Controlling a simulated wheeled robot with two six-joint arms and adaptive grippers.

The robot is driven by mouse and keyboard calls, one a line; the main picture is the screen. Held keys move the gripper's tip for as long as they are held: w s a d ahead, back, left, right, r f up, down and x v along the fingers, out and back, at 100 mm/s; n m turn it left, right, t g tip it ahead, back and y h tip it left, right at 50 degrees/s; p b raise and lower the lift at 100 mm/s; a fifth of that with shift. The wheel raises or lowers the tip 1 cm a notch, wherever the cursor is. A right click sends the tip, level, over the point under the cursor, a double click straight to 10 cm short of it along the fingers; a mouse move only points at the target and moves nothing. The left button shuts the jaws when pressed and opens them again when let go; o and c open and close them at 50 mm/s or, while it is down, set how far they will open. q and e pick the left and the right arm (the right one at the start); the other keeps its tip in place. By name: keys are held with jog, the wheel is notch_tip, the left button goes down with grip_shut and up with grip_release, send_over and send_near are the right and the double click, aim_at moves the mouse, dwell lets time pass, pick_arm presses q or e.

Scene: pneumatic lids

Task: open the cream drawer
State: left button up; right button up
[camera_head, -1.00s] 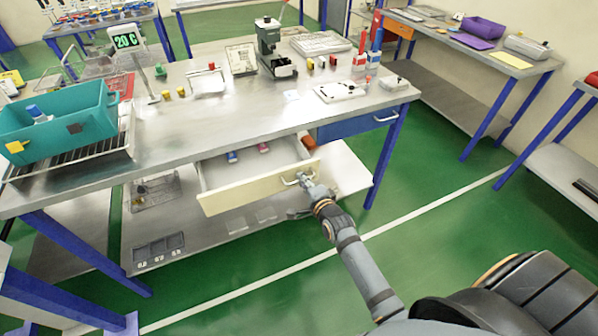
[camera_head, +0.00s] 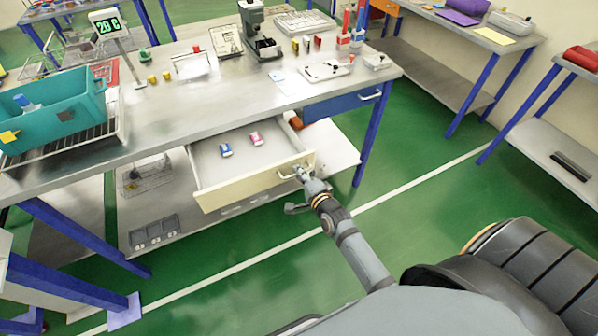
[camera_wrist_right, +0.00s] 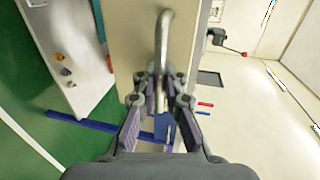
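The cream drawer (camera_head: 255,186) sits under the workbench and stands well out, its inside showing. A blue item (camera_head: 226,150) and a pink item (camera_head: 257,138) lie in it. Its metal handle (camera_head: 289,172) is at the right part of the front. My right gripper (camera_head: 302,174) is at this handle. In the right wrist view the handle (camera_wrist_right: 164,40) runs between the fingers of my right gripper (camera_wrist_right: 163,84), which look closed around it; the exact contact is partly hidden. My left gripper is not in view.
A shut blue drawer (camera_head: 344,103) is to the right under the bench top (camera_head: 190,112). A lower shelf (camera_head: 335,155) lies beneath, with a dark tray (camera_head: 153,233) at its left. A teal bin (camera_head: 60,108) stands on the bench. The green floor in front is clear.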

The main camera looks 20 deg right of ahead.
jog(key=shift+o, duration=0.4)
jog(key=v, duration=0.7)
jog(key=shift+s, duration=0.25)
jog(key=shift+r, duration=0.1)
jog(key=s+d+f+n+g, duration=0.1)
jog(key=s+f+n+g, duration=0.2)
jog(key=f, duration=0.7)
jog(key=s+d+f+n+g+h, duration=0.1)
jog(key=s+f+n+g, duration=0.15)
jog(key=s+f, duration=0.45)
jog(key=s+d+f+n+g, duration=0.1)
jog(key=s+f+n+g, duration=0.15)
jog(key=f, duration=0.95)
jog(key=s+d+f+n+g, duration=0.1)
jog(key=s+f+n+g, duration=0.2)
jog(key=s, duration=0.9)
jog(key=s+d+f+n+g, duration=0.1)
jog(key=s+f+n+g, duration=0.2)
jog(key=s+f+n, duration=0.4)
jog(key=s+f, duration=0.4)
jog(key=shift+s+f, duration=0.2)
jog(key=shift+s, duration=0.2)
